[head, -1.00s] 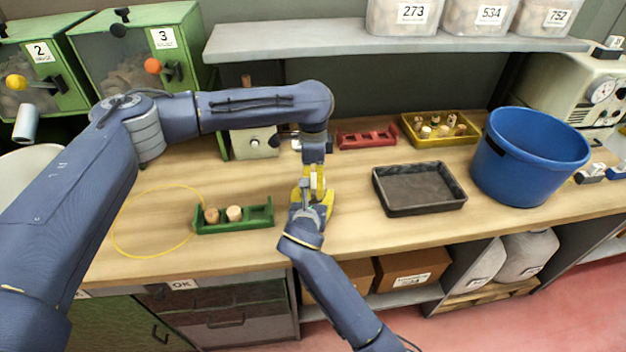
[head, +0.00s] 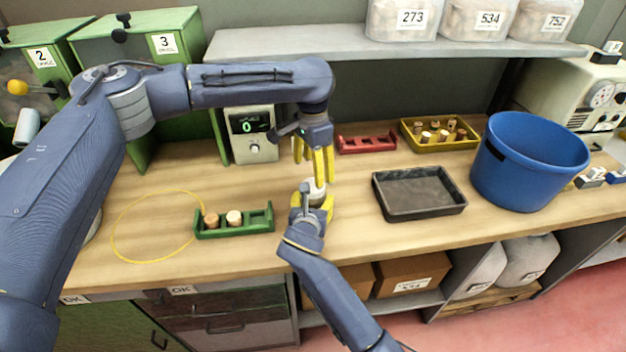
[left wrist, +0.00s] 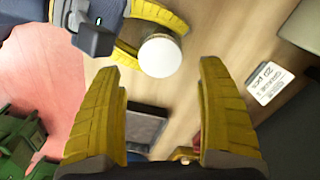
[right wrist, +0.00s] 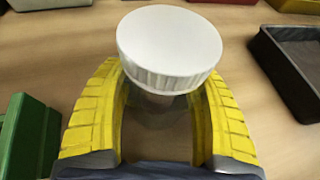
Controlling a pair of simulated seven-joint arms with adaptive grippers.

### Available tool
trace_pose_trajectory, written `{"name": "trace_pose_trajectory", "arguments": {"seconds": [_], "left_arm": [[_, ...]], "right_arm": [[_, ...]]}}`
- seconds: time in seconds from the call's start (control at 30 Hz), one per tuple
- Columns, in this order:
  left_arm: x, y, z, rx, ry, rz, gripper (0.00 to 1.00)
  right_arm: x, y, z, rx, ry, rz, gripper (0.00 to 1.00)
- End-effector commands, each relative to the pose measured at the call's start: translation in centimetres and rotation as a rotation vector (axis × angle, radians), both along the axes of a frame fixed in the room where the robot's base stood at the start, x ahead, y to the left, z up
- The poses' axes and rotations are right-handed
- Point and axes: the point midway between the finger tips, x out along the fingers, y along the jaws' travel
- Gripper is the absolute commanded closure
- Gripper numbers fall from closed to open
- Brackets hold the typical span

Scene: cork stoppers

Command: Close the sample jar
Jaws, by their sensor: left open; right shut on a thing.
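The sample jar (head: 316,190) stands upright with a white ribbed lid (right wrist: 170,45) on its top. Its clear body (right wrist: 160,105) shows below the lid in the right wrist view, between the yellow fingers of my right gripper (head: 313,207), which is shut on the jar. Any small gap or tilt under the lid is too fine to tell. My left gripper (head: 316,170) points down just above the jar, open and empty. In the left wrist view the round lid (left wrist: 160,56) lies beyond my open left fingers, apart from them.
A green rack (head: 255,222) with two corks stands left of the jar, beside a yellow loop (head: 118,225). A black tray (head: 420,208) and a blue bucket (head: 530,165) stand right. A red rack (head: 368,145), a yellow cork tray (head: 440,144) and a display box (head: 252,150) stand behind.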

Motion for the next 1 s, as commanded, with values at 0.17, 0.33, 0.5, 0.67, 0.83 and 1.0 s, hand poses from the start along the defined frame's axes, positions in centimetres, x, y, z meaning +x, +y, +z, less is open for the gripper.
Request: {"name": "trace_pose_trajectory", "arguments": {"seconds": [0.17, 0.33, 0.5, 0.67, 0.83, 1.0], "left_arm": [[0.0, 0.1, 2.2, 0.005, -0.002, -0.039, 0.26], [0.5, 0.6, 2.4, 0.028, -0.021, -0.201, 0.26], [0.8, 0.8, 2.6, 0.041, -0.036, -0.318, 0.26], [1.0, 0.8, 2.7, 0.046, -0.043, -0.383, 0.26], [1.1, 0.8, 2.7, 0.049, -0.046, -0.41, 0.26], [1.1, 0.9, 2.7, 0.05, -0.047, -0.413, 0.26]], "right_arm": [[0.0, 0.0, 0.1, 0.001, -0.001, 0.0, 1.0], [0.0, 0.0, 0.1, 0.001, -0.001, 0.0, 1.0], [0.0, 0.0, 0.1, 0.001, -0.001, 0.0, 1.0], [0.0, 0.0, 0.1, 0.0, -0.001, 0.0, 1.0], [0.0, 0.0, 0.1, 0.0, -0.001, 0.0, 1.0], [0.0, 0.0, 0.1, 0.0, -0.001, 0.0, 1.0]]}}
